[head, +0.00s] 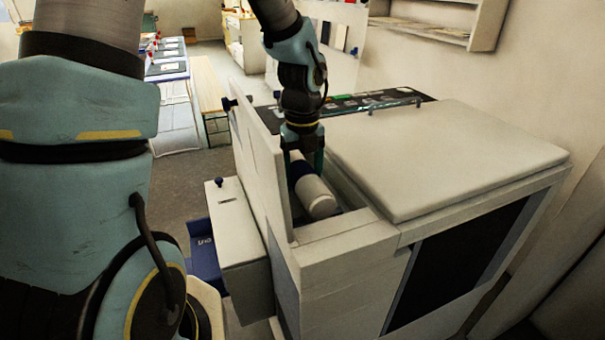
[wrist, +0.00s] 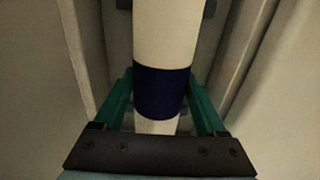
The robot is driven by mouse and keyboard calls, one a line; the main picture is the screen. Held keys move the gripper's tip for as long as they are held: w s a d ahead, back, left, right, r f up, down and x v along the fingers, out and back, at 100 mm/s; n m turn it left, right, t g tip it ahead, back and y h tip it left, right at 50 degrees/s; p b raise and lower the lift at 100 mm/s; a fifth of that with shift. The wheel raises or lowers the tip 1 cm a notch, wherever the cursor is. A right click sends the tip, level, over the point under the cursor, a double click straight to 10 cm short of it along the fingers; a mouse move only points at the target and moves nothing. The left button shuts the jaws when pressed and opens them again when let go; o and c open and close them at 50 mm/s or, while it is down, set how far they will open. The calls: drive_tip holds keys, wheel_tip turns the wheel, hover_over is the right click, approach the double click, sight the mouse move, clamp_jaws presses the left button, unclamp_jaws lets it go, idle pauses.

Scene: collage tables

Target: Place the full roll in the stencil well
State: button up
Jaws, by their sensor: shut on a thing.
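The roll (head: 317,196) is a white cylinder with a dark blue band. It lies in the open well (head: 345,197) of the white machine, its near end pointing toward the front. My gripper (head: 304,168) reaches down into the well and is shut on the roll. In the wrist view, the green fingers (wrist: 160,100) stand on both sides of the roll (wrist: 168,40) at its blue band. The well walls run along both sides of the roll there. Whether the roll rests on the well's bottom cannot be told.
A raised panel (head: 262,150) stands along the well's left side. A closed lid (head: 440,155) covers the machine's right part. A grey box (head: 236,222) juts from the machine's left side, with a blue bin (head: 203,250) beside it. A dark strip with small items (head: 375,100) lies behind.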

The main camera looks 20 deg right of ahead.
sight(302, 167)
drive_tip(key=o, duration=1.6)
drive_tip(key=shift+c, duration=0.2)
wheel_tip(302, 167, up, 13)
drive_tip(key=shift+r, duration=0.15)
